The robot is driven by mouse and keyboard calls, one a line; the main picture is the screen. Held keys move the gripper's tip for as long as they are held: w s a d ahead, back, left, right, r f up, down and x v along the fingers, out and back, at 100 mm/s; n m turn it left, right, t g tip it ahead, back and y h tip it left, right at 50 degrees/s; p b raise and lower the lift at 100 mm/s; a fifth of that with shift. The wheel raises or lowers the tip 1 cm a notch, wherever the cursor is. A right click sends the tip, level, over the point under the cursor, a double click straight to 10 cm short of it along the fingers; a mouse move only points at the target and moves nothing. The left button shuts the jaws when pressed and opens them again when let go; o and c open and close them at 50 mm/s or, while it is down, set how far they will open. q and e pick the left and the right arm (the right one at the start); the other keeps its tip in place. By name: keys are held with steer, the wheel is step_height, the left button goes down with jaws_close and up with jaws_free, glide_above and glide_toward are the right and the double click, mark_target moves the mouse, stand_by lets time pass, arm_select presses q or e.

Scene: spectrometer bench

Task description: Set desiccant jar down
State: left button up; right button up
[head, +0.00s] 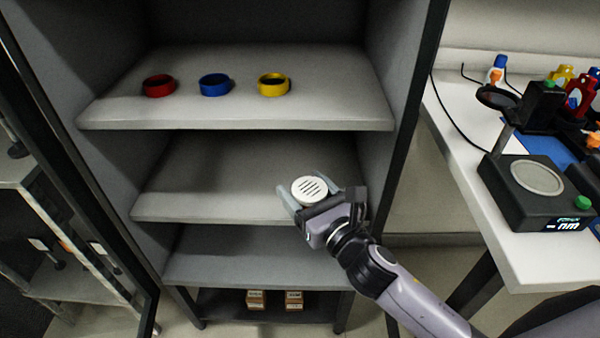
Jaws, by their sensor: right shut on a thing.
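The desiccant jar (309,188) shows as a round white lid with dark slots; its body is mostly hidden. My right gripper (306,192) is shut on the jar, one finger on each side. It holds the jar at the front right of the cabinet's middle shelf (190,205). I cannot tell whether the jar touches that shelf. My left gripper is not in view.
A red ring (159,85), a blue ring (214,85) and a yellow ring (274,84) lie on the upper shelf (330,110). The middle shelf's left part is clear. A bench with a spectrometer (535,190) stands right. Small boxes (256,300) sit low.

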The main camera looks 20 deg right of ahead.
steer(key=w+d+f+b, duration=0.1)
steer(key=w+b, duration=0.1)
steer(key=w, duration=0.1)
steer(key=w+d+f+b, duration=0.1)
steer(key=w+b, duration=0.1)
steer(key=w, duration=0.2)
steer(key=w+d+f+b, duration=0.1)
steer(key=w, duration=0.3)
steer(key=shift+w+d+b, duration=0.1)
steer(key=shift+w+b, duration=0.05)
steer(key=shift+b, duration=0.25)
step_height(320, 180, down, 4)
steer(key=b, duration=0.3)
steer(key=shift+r+b, duration=0.1)
steer(key=shift+b, duration=0.25)
steer(key=shift+w, duration=0.1)
steer(key=shift+b, duration=0.35)
steer(key=shift+f, duration=0.3)
steer(key=o, duration=1.2)
steer(key=shift+r, duration=0.1)
